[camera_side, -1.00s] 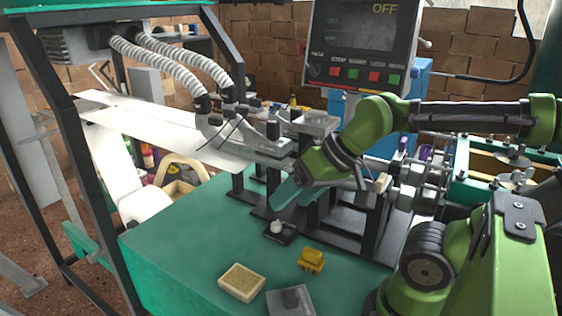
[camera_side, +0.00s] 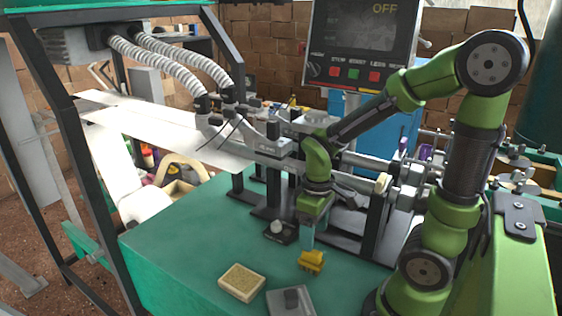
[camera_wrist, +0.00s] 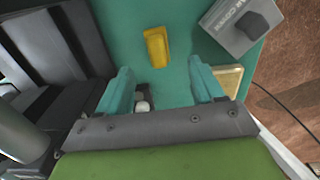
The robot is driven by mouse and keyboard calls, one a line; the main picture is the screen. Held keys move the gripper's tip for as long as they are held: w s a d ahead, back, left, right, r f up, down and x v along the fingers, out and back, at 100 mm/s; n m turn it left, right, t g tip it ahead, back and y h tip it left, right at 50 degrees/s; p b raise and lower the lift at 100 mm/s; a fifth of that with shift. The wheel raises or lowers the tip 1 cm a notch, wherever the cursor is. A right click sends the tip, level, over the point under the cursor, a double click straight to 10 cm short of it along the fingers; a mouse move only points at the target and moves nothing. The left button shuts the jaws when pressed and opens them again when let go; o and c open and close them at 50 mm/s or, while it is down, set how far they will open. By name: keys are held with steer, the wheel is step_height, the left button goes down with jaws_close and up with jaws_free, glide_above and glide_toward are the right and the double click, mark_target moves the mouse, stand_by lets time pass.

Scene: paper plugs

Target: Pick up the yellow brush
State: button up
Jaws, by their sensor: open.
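The yellow brush (camera_side: 311,261) lies on the green table top (camera_side: 190,245), near its front right part. My gripper (camera_side: 307,243) points straight down just above and behind the brush in the side view, its teal fingers close to it. In the wrist view the brush (camera_wrist: 157,47) lies ahead of the fingertips, roughly centred between them. My gripper (camera_wrist: 163,80) is open there, with a wide gap and nothing between its fingers. I cannot tell its exact height over the brush.
A tan sponge-like block (camera_side: 242,281) and a grey box (camera_side: 290,301) lie at the table's front. A small black holder with a white knob (camera_side: 280,231) is left of my gripper. The machine's black posts (camera_side: 375,225) stand close behind and right. The table's left part is clear.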

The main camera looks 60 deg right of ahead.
mark_target(312, 259)
steer(key=f, duration=0.9)
steer(key=shift+w+d+f, duration=0.2)
steer(key=shift+f, duration=0.2)
jaws_close()
step_height(312, 259, up, 10)
steer(key=shift+r, duration=0.1)
stand_by(0.5)
steer(key=c, duration=0.8)
jaws_free()
steer(key=shift+c, duration=1.2)
